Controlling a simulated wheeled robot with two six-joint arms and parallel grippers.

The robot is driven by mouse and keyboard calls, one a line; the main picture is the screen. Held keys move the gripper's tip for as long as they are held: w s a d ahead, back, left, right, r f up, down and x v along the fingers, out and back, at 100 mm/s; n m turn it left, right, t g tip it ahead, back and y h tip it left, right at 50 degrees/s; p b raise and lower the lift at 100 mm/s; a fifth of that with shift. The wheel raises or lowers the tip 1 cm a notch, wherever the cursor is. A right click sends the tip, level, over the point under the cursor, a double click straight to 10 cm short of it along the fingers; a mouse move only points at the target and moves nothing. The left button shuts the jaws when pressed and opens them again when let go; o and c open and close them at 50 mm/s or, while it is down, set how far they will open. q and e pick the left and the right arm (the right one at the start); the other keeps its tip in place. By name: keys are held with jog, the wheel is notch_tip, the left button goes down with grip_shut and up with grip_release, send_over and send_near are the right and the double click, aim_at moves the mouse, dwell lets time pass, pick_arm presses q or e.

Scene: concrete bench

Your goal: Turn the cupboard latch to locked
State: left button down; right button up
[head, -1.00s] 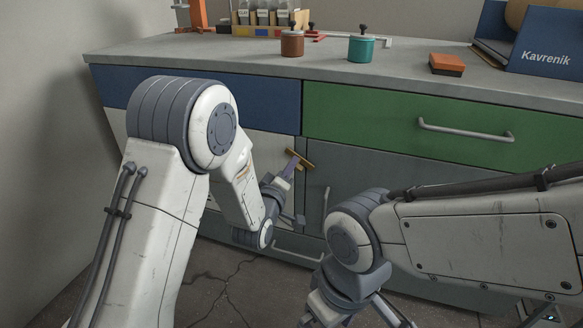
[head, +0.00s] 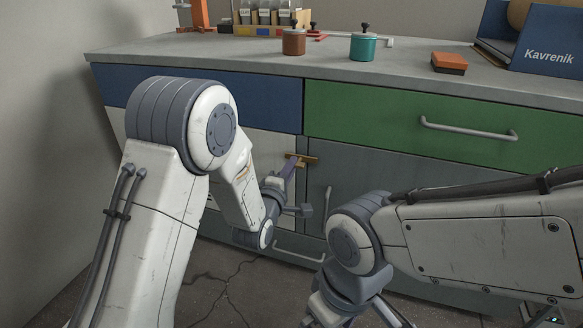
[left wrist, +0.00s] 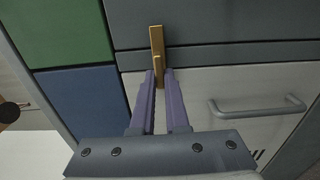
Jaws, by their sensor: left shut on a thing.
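The brass latch (head: 305,157) sits high on the cupboard front, below the drawers, at the seam between the white door (head: 270,150) and the grey door (head: 365,175). Its bar lies about level in the head view and reaches across the seam. In the left wrist view the latch (left wrist: 156,40) spans the gap between both doors. My left gripper (head: 291,168) comes up from below; in the left wrist view its purple fingers (left wrist: 160,77) are shut on the latch's small brass grip. My right arm shows at lower right, but its gripper is out of view.
A blue drawer (head: 200,98) and a green drawer (head: 400,120) are above the doors. Door handles (head: 327,200) stick out nearby. The bench top (head: 220,53) holds a brown jar (head: 294,42), a teal jar (head: 362,47) and an orange block (head: 449,61).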

pick_arm(q)
jog(key=shift+f, duration=0.1)
jog(key=c, duration=0.9)
grip_release()
jog(key=shift+p+v, duration=4.7)
jog(key=shift+v, duration=0.55)
jog(key=shift+d, duration=0.1)
